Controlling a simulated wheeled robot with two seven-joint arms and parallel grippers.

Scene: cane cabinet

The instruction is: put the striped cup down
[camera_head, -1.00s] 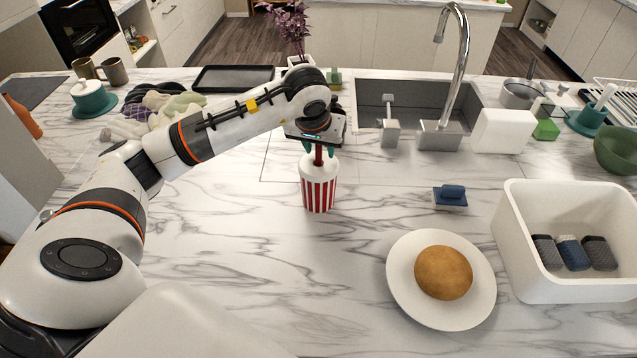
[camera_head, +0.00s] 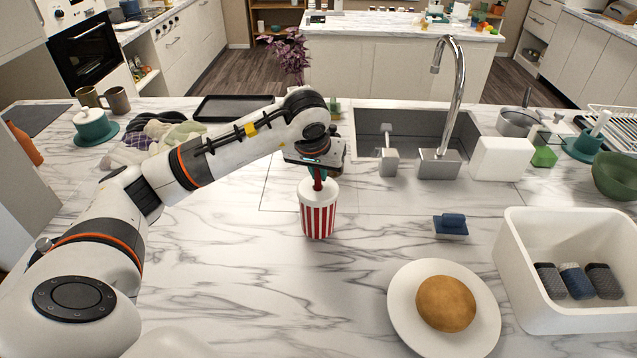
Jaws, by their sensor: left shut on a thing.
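The striped cup (camera_head: 318,218) is red and white with a white lid and a dark red straw. It is upright at the middle of the marble counter, and its base appears to be at the counter surface; I cannot tell whether it bears weight there. My left gripper (camera_head: 318,175) is right above the lid, pointing down, shut on the cup's straw. The fingertips are partly hidden by the gripper body. My right gripper is not in view.
A white plate (camera_head: 401,321) with a brown bun (camera_head: 446,303) lies front right. A white bin (camera_head: 517,272) with several sponges stands at the right edge. A blue scrubber (camera_head: 451,227) lies right of the cup. The sink (camera_head: 365,128) is behind.

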